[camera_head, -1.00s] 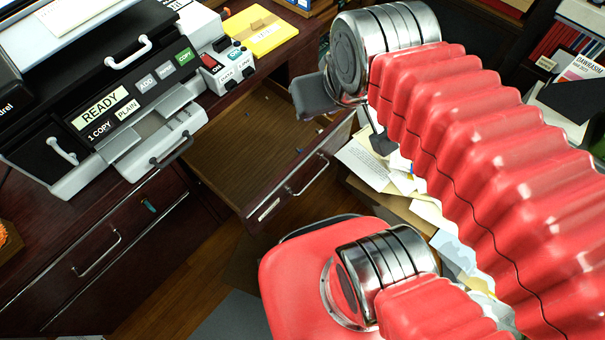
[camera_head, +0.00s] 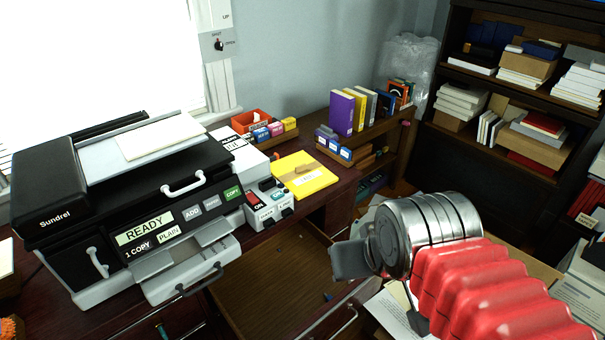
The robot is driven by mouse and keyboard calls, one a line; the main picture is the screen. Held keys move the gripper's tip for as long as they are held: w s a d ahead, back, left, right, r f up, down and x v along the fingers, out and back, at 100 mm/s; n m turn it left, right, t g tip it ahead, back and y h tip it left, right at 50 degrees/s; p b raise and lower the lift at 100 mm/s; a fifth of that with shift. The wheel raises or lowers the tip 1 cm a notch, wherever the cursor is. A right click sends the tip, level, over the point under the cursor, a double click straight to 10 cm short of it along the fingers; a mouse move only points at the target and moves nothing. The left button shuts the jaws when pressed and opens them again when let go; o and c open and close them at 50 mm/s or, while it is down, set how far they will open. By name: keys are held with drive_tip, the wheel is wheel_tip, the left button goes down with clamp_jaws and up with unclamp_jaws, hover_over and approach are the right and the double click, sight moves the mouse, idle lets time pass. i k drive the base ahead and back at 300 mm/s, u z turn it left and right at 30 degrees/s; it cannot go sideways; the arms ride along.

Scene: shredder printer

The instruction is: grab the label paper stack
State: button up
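The label paper stack looks to be the yellow stack (camera_head: 301,176) on the dark desk, right of the printer. It lies flat, with a small white label and a tan piece on top. My gripper (camera_head: 385,293) is in front of the desk, below and right of the stack and clear of it. Its two grey fingers show apart with nothing visible between them. The silver wrist and red arm sleeve hide part of the area behind.
The printer (camera_head: 150,205), reading READY, and a switch box (camera_head: 266,202) stand left of the stack. An open drawer (camera_head: 265,275) juts out below. Upright books (camera_head: 347,112) and small boxes stand behind. Shelves (camera_head: 520,110) line the right, with loose papers below.

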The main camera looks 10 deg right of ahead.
sight(304, 176)
drive_tip(key=u, duration=0.25)
drive_tip(key=k, duration=0.6)
drive_tip(key=u, duration=0.5)
drive_tip(key=k, duration=0.7)
drive_tip(key=z, duration=0.3)
drive_tip(key=i, duration=1.85)
drive_tip(key=u, duration=0.75)
